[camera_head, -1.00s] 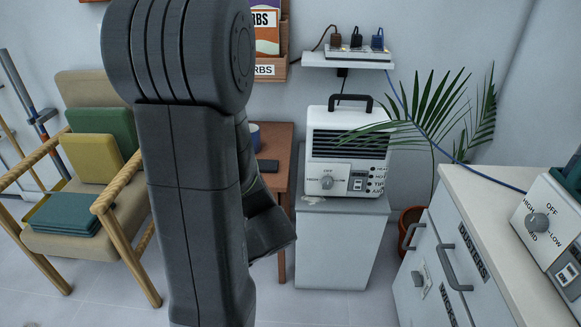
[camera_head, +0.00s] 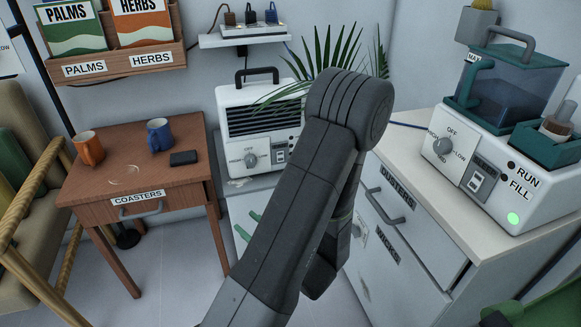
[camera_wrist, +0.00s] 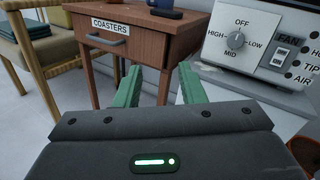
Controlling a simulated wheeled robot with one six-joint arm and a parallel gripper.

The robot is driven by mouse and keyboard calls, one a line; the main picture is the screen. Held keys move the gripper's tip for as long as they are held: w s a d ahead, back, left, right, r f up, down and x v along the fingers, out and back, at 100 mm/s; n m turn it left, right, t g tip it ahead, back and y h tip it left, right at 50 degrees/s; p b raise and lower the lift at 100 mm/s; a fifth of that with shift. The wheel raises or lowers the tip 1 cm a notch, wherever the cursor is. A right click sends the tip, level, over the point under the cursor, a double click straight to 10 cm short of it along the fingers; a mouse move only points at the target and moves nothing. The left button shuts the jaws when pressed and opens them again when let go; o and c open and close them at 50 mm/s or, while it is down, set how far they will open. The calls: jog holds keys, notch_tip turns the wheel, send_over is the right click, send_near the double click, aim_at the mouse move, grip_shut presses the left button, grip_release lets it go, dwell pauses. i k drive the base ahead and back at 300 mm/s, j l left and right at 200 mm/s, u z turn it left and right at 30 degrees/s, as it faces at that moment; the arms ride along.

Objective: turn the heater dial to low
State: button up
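The heater (camera_head: 260,121) is a white box with a dark grille and a top handle, standing on a white cabinet (camera_head: 238,208). Its grey dial (camera_head: 251,159) is on the front, left of a fan switch. The dial also shows in the wrist view (camera_wrist: 236,41), ringed by OFF, LOW, MID and HIGH; I cannot clearly tell which mark it points at. My gripper (camera_wrist: 159,85) has its two green fingers apart with nothing between them. It is below and left of the dial in the wrist view, not touching it. In the head view my arm hides most of the gripper.
A similar grey dial (camera_head: 443,146) is on a white and green water machine (camera_head: 500,165) on the right counter (camera_head: 400,152). A wooden table (camera_head: 125,182) with two mugs stands left of the heater. Palm fronds (camera_head: 325,65) hang over the heater's right side.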

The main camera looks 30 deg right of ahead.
aim_at(249, 160)
jog(key=i+j+z, duration=0.2)
jog(key=z, duration=0.15)
jog(key=i+j+z, duration=0.5)
jog(key=z, duration=0.2)
jog(key=j, duration=0.1)
